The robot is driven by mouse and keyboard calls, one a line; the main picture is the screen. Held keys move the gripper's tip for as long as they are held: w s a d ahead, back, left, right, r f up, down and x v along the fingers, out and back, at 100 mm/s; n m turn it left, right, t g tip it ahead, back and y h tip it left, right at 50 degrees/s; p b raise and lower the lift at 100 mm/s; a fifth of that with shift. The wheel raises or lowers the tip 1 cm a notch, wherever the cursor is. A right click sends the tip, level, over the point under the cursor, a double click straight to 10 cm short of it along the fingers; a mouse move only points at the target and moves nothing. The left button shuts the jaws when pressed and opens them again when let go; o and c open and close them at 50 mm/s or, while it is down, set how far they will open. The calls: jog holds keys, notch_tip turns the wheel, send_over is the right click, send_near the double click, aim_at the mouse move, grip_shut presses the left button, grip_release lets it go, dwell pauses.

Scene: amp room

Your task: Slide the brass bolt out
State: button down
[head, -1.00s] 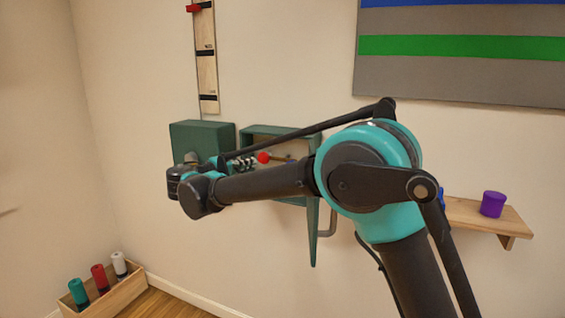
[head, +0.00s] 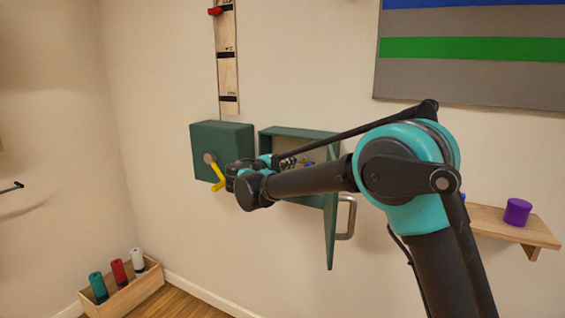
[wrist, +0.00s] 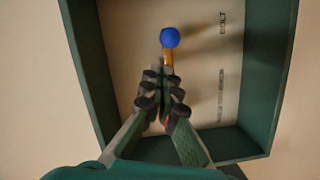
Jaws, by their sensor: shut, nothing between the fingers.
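In the wrist view a brass rod (wrist: 169,57) with a blue ball (wrist: 170,38) on its end shows inside a green open box (wrist: 83,70) marked BOLT. My gripper (wrist: 165,72) is shut and empty, its fingers pointing toward the rod just below the ball. I cannot tell whether the fingertips touch the rod. A little red (wrist: 171,123) shows behind the fingers. In the head view my gripper (head: 300,163) is in front of the green box (head: 290,132), whose inside is largely hidden by my arm.
A green box (head: 221,140) with a yellow handle (head: 217,178) is on the wall to the left. A green door (head: 330,225) hangs at the open box's right, beside a grey handle (head: 348,215). A shelf with a purple cylinder (head: 517,211) is right. A wooden crate (head: 135,293) stands below left.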

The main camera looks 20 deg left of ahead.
jog(key=shift+d+f, duration=0.35)
jog(key=shift+d, duration=0.45)
jog(key=d, duration=0.4)
jog(key=shift+s+d, duration=0.15)
jog(key=shift+d, duration=0.15)
